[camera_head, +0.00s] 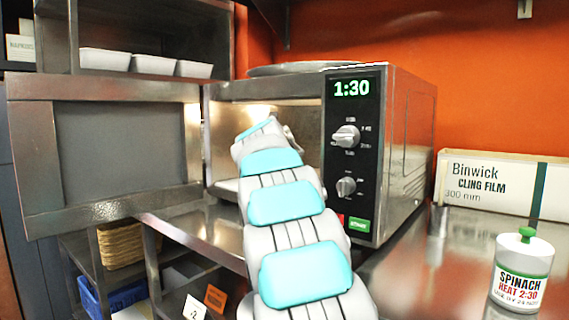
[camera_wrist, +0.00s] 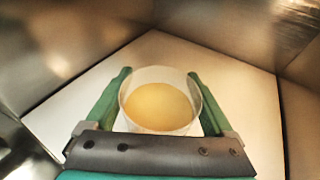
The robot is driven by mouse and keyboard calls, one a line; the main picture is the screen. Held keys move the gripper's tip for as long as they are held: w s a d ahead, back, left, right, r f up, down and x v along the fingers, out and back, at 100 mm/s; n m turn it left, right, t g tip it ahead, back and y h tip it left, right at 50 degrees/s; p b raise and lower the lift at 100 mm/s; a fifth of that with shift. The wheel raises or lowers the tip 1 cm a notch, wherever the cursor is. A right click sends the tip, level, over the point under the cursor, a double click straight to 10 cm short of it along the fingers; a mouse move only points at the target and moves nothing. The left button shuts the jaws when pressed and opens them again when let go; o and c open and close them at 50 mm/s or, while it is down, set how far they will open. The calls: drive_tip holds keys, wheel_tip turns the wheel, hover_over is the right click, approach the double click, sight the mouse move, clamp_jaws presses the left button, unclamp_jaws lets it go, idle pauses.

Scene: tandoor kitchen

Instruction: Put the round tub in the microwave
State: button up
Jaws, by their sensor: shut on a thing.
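The microwave (camera_head: 405,150) stands on the steel counter with its door (camera_head: 120,150) swung wide open to the left. Its display reads 1:30. My arm reaches into the cavity, so my gripper is hidden in the head view. In the wrist view my gripper (camera_wrist: 160,104) is shut on the round tub (camera_wrist: 160,75), a pale, open-topped tub with yellow-orange contents. The green fingers lie on either side of it. The tub is inside the cavity, over the white floor (camera_wrist: 75,105). I cannot tell whether it touches the floor.
A white spinach tub (camera_head: 520,272) with a green knob, labelled "HEAT 2:30", stands on the counter at right. A cling film box (camera_head: 505,183) lies behind it. Cavity walls (camera_wrist: 60,40) are close around my gripper. White containers (camera_head: 153,64) sit on a shelf above the door.

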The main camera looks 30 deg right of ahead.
drive_tip(key=shift+f, duration=0.4)
drive_tip(key=o, duration=1.4)
drive_tip(key=shift+f, duration=0.15)
drive_tip(key=shift+s+a+r, duration=0.2)
drive_tip(key=shift+s+r, duration=0.05)
drive_tip(key=v, duration=1.1)
drive_tip(key=shift+s+a+r, duration=0.1)
